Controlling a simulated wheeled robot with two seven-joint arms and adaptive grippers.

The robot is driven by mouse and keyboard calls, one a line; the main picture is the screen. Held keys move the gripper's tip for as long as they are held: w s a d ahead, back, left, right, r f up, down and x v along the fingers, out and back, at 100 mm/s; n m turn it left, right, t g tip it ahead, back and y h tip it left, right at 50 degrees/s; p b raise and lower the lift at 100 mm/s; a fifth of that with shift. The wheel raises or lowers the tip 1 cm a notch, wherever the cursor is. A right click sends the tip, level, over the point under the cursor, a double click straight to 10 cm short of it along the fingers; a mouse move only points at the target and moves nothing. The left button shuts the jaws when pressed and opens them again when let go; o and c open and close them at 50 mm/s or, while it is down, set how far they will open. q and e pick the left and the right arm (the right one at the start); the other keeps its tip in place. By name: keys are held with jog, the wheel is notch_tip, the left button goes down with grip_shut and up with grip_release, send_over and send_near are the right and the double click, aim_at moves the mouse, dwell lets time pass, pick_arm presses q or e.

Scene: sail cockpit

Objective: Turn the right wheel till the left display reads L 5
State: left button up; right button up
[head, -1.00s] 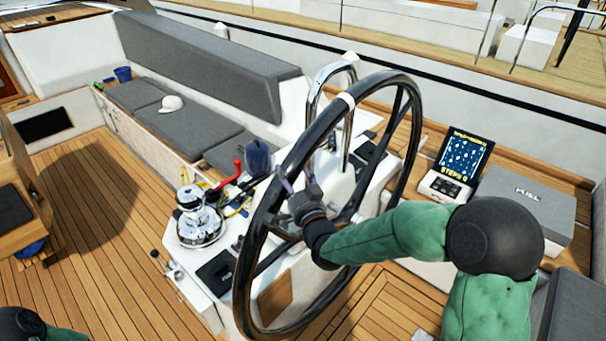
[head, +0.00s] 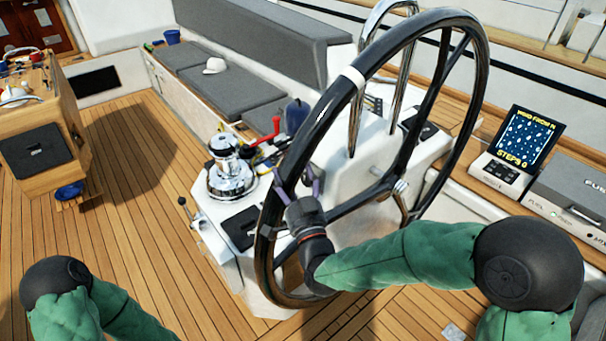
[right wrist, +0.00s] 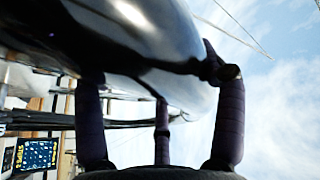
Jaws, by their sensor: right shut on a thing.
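The black steering wheel (head: 342,98) stands on a white pedestal (head: 365,160) in the middle of the head view. A white band (head: 353,77) marks the top left of its rim. My right gripper (head: 298,188) is shut on the near left part of the rim. The right wrist view shows the glossy rim (right wrist: 150,35) between my dark purple fingers (right wrist: 160,110). My left arm shows at the lower left, but its gripper is out of view. A display (head: 526,138) at the right reads WIND FROM N and STEPS 0. I see no display with an L reading.
A chrome winch (head: 230,172) and a red handle (head: 268,131) sit left of the wheel. A grey case (head: 575,190) lies beside the display. A grey cushioned bench (head: 235,95) runs behind.

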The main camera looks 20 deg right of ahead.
jog(key=shift+n+y, duration=0.4)
jog(key=shift+n, duration=0.2)
jog(key=shift+s+a+f+b, duration=0.15)
jog(key=shift+a+f+b, duration=0.2)
jog(key=shift+f+b, duration=0.25)
jog(key=shift+s+a+f+b, duration=0.15)
jog(key=shift+a+f+b, duration=0.3)
jog(key=shift+f, duration=0.2)
jog(key=shift+s+a+f+b, duration=0.15)
jog(key=shift+a+f+b, duration=0.15)
jog(key=shift+f+b, duration=0.3)
jog(key=o, duration=1.7)
jog(key=shift+s+f, duration=0.1)
jog(key=v, duration=1.1)
jog(key=shift+s+f, duration=0.25)
jog(key=shift+s, duration=0.1)
